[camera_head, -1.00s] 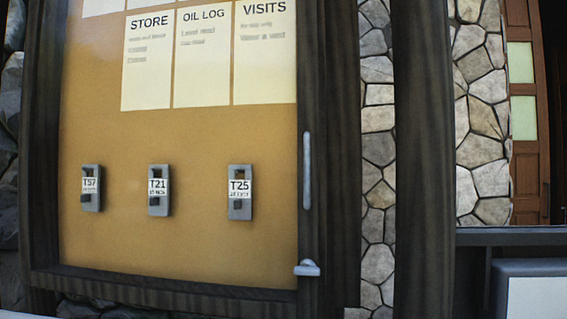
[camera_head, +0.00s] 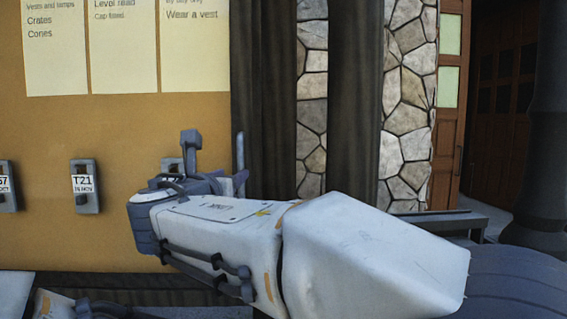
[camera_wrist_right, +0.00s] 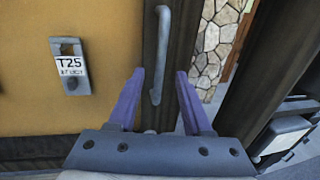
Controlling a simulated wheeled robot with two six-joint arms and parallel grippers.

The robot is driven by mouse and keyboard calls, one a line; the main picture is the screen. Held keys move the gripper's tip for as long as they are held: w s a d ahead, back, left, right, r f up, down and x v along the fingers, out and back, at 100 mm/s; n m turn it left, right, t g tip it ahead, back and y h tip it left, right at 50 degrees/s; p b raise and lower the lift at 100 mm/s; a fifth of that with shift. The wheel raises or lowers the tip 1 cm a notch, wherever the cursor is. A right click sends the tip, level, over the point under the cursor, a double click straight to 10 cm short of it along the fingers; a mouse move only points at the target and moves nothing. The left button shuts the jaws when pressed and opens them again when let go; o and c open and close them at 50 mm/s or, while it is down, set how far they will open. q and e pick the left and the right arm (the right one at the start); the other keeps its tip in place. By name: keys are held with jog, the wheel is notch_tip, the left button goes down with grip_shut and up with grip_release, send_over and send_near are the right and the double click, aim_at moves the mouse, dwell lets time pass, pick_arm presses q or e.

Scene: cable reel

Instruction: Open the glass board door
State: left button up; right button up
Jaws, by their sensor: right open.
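The glass board door shows as an ochre panel (camera_head: 60,125) in a dark frame (camera_head: 262,100), and it looks shut. Its grey vertical bar handle (camera_head: 240,150) is on the right frame post, with its lower part hidden behind my right gripper in the head view. In the right wrist view, the handle (camera_wrist_right: 160,60) stands between the two purple fingers of my right gripper (camera_wrist_right: 160,74). The fingers are open, one on each side, with gaps to the bar. I cannot tell how deep the bar sits between them. My left gripper is not in view.
A stone wall (camera_head: 405,110) and a dark post (camera_head: 354,100) stand to the right. A grey box (camera_wrist_right: 283,135) is low at the right.

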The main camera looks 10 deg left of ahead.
aim_at(240, 169)
jog(key=w+p, duration=0.1)
jog(key=w, duration=0.3)
jog(key=w+p, duration=0.1)
jog(key=w, duration=0.1)
jog(key=shift+w+a+r+p, duration=0.1)
jog(key=shift+a+r+p, duration=0.05)
jog(key=shift+a+p, duration=0.15)
jog(key=shift+w, duration=0.7)
grip_shut()
dwell(0.4)
